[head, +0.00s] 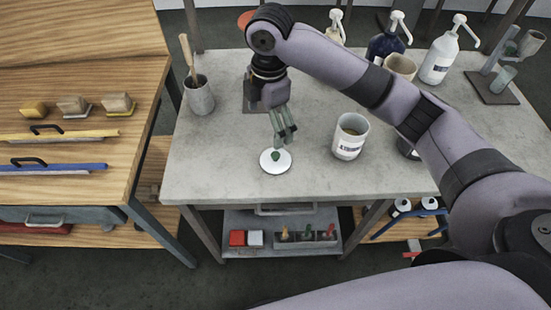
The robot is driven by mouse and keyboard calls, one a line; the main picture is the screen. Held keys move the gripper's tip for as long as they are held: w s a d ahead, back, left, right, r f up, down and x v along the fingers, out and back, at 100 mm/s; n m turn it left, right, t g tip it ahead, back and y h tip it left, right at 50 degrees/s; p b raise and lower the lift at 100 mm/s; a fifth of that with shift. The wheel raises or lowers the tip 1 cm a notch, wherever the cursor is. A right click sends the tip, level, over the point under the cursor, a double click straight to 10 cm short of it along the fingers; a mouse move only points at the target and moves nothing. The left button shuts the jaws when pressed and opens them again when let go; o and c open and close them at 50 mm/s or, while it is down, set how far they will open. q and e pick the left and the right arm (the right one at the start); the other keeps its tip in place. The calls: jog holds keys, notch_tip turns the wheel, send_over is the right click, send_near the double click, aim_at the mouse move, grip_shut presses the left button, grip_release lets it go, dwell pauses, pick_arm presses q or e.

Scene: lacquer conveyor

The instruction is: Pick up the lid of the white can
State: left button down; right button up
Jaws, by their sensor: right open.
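The lid (267,165) is a white disc with a green knob. It lies flat on the grey table near its front edge, in the head view. I cannot tell whether a fingertip touches the knob. My left gripper is not in view.
A grey pot (200,98) with a wooden-handled tool stands at the table's left. A wooden bench (70,165) with sanding blocks is at far left. The table's front left is clear.

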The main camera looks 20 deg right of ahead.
notch_tip(320, 180, up, 2)
jog(key=d, duration=0.2)
jog(key=p, duration=0.3)
send_near(276, 156)
jog(key=shift+n, duration=0.3)
jog(key=f, duration=0.3)
jog(key=w+f, duration=0.1)
jog(key=f, duration=0.1)
jog(key=shift+a+f, duration=0.1)
jog(key=shift+a, duration=0.3)
jog(key=f, duration=0.2)
jog(key=f+p, duration=0.1)
jog(key=f, duration=0.1)
jog(key=shift+s+d, duration=0.1)
jog(key=shift+d, duration=0.2)
jog(key=shift+f, duration=0.7)
jog(key=shift+c, duration=0.2)
jog(key=c, duration=0.8)
jog(key=shift+s, duration=0.3)
jog(key=c, duration=1)
